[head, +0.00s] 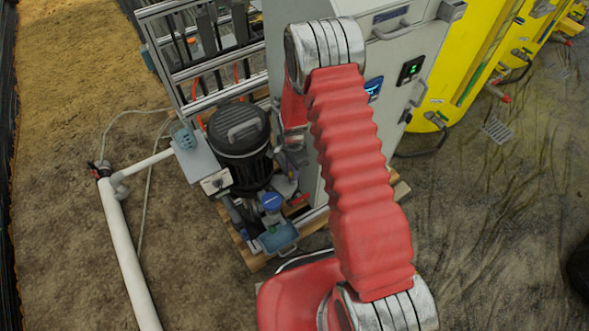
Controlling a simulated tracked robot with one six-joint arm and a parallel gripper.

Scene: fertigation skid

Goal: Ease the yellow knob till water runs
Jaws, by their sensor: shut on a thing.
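My red arm reaches up and bends back down at the left side of the grey cabinet. My gripper (286,180) is at its lower end, small and partly hidden, low between the black pump motor and the cabinet. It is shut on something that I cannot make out. I see no yellow knob; that spot is crowded and partly covered by my arm. I see no running water. A blue cap (271,202) sits on the fittings just left of and below my gripper.
The black pump motor (238,135) stands close left of my gripper, before a metal frame (190,80). The grey cabinet (420,45) stands right and behind. A white pipe (124,250) runs along the ground at left. Yellow tanks (455,60) stand at right. Open ground lies at lower right.

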